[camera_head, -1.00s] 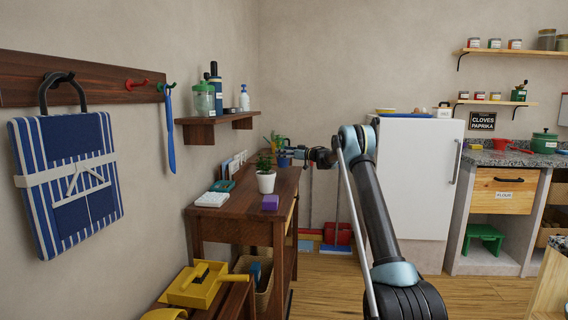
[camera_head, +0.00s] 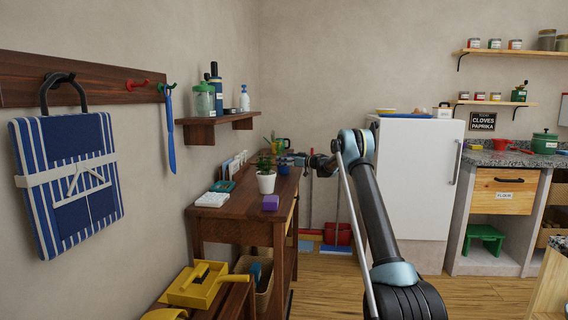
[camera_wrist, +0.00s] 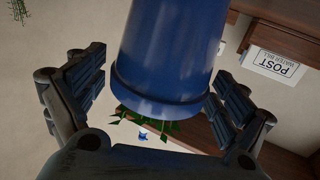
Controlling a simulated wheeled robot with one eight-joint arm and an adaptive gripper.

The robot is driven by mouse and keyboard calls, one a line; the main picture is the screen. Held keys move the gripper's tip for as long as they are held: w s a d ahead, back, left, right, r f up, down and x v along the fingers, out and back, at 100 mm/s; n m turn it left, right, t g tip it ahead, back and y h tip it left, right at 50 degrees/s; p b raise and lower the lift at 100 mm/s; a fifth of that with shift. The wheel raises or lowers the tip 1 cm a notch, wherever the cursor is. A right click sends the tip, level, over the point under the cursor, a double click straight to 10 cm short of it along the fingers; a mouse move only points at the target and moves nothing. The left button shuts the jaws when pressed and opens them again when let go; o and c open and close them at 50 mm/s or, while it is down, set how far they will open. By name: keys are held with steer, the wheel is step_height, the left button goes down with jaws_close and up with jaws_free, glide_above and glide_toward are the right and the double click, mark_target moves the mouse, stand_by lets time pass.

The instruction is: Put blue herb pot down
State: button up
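The blue herb pot (camera_wrist: 165,55) fills the top middle of the wrist view, its rim towards the bottom and green leaves (camera_wrist: 150,122) showing past the rim. My gripper (camera_wrist: 160,85) has one finger on each side of it. A gap shows between the left finger and the pot; the right finger is very close to it, perhaps touching. The fingers look open around the pot. In the head view my gripper (camera_head: 305,160) is at the far end of the wooden table (camera_head: 240,212), with the pot (camera_head: 285,163) small beside it. Whether its base rests on the tabletop is not clear.
Cards (camera_head: 234,164) lean by the wall; one labelled POST (camera_wrist: 272,67) shows in the wrist view. A shelf (camera_head: 217,125) hangs above.

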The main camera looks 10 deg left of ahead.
steer(key=shift+r, duration=0.1)
steer(key=v, duration=1.2)
